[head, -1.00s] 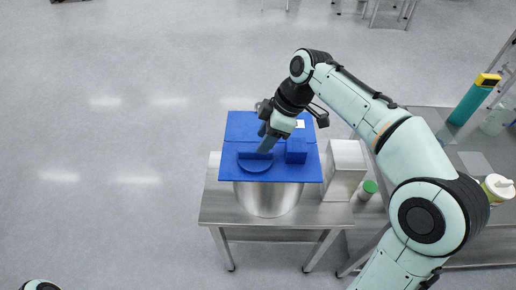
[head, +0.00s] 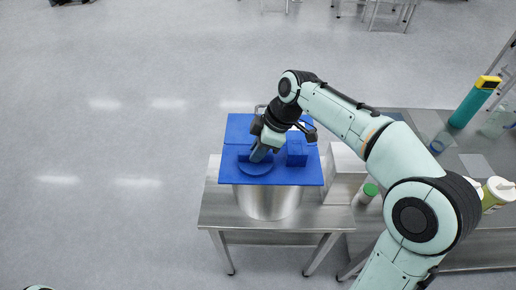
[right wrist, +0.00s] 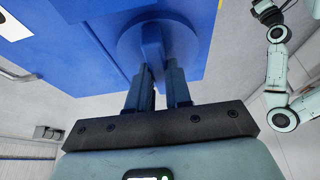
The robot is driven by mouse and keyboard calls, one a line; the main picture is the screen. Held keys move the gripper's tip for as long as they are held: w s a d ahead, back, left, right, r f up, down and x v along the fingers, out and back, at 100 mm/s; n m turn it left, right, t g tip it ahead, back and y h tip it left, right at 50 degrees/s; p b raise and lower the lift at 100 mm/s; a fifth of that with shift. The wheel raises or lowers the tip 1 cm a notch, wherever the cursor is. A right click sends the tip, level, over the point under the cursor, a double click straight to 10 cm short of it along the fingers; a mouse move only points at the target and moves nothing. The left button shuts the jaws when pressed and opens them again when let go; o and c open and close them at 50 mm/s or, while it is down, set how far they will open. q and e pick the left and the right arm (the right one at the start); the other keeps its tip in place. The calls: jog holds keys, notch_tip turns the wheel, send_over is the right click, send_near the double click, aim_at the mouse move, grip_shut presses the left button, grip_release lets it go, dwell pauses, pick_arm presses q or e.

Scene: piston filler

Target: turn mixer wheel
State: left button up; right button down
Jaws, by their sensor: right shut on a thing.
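The mixer wheel (head: 256,169) is a blue disc with a raised bar across it, on the blue lid (head: 239,128) of a metal vessel (head: 268,203). In the right wrist view the wheel (right wrist: 183,42) and its bar (right wrist: 152,42) show close up. My right gripper (head: 256,156) is shut on the bar, with one dark finger on each side of it in the right wrist view (right wrist: 158,75). The fingers hide part of the bar in the head view. Part of another arm of mine shows at the right of the right wrist view; its gripper is not clear.
The vessel stands on a metal table (head: 222,205). A blue block (head: 297,154) sits on the lid right of the wheel. A metal box (head: 344,172) and a green-capped bottle (head: 368,193) stand to the right. The floor at left is clear.

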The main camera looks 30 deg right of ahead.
pick_arm(q)
jog(key=shift+s+f, duration=0.15)
jog(key=shift+f, duration=0.05)
pick_arm(e)
jog(key=shift+m, duration=0.3)
